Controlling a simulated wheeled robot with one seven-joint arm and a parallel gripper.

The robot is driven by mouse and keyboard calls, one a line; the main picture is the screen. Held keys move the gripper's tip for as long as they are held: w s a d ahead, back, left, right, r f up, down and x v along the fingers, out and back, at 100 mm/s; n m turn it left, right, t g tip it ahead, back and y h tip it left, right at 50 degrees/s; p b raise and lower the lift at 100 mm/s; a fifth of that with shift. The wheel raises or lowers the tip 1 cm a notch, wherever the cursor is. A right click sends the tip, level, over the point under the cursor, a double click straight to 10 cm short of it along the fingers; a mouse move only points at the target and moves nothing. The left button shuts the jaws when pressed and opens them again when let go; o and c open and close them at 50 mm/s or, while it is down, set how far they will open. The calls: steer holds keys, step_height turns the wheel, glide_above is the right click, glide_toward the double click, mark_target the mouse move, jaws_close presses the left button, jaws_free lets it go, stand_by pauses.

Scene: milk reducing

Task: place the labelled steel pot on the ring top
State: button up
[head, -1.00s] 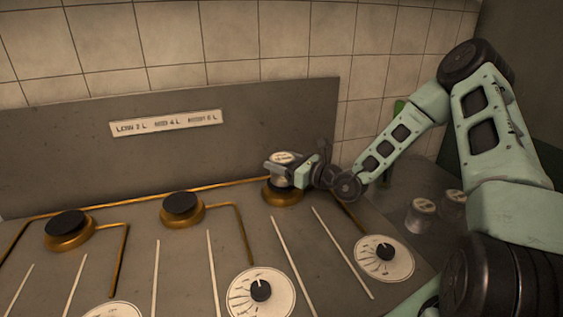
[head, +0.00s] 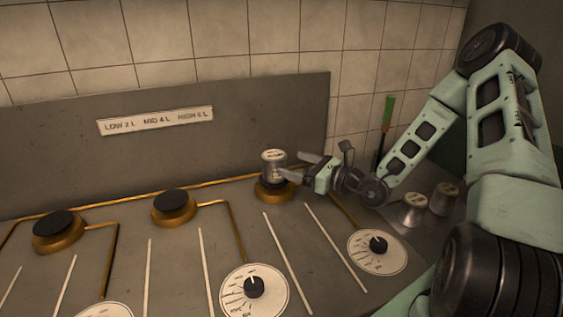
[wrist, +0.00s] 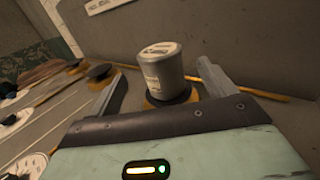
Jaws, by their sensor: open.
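The labelled steel pot (head: 273,164) stands upright on the right-hand brass burner (head: 272,190), with a label on its lid and markings on its side. It also shows in the wrist view (wrist: 163,72), sitting on the burner (wrist: 168,99) beyond the fingers. My gripper (head: 300,168) is open and empty, just to the right of the pot in the head view. In the wrist view its two fingers (wrist: 157,90) are spread wide, with the pot ahead between their lines. The underside of the pot is hidden where it meets the burner top.
Two empty burners with dark tops, one in the middle (head: 174,205) and one at the left (head: 58,228), stand along the brass pipe. Dials (head: 377,251) lie in front. Two more small pots (head: 412,210) stand at right near my arm. A sign (head: 156,121) is on the back panel.

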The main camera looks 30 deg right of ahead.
steer(key=v, duration=0.4)
steer(key=s+a+r+n+g+y, duration=0.1)
steer(key=s+a+n+g+y, duration=0.3)
steer(key=a+n+g, duration=0.45)
steer(key=s+a+r+n+g+y, duration=0.2)
steer(key=s+a+n+g+y, duration=0.25)
steer(key=a, duration=0.75)
steer(key=s+a+r+n+g+h, duration=0.1)
steer(key=s+a+n+h, duration=0.2)
steer(key=s+n+h, duration=0.5)
steer(key=s+a+n+g+h, duration=0.2)
steer(key=s+n+h, duration=0.5)
steer(key=n, duration=1)
steer(key=s+a, duration=0.1)
steer(key=s, duration=0.2)
steer(key=shift+r+h, duration=0.35)
steer(key=shift+r, duration=0.05)
steer(key=shift+s+a, duration=0.1)
steer(key=shift+s, duration=0.05)
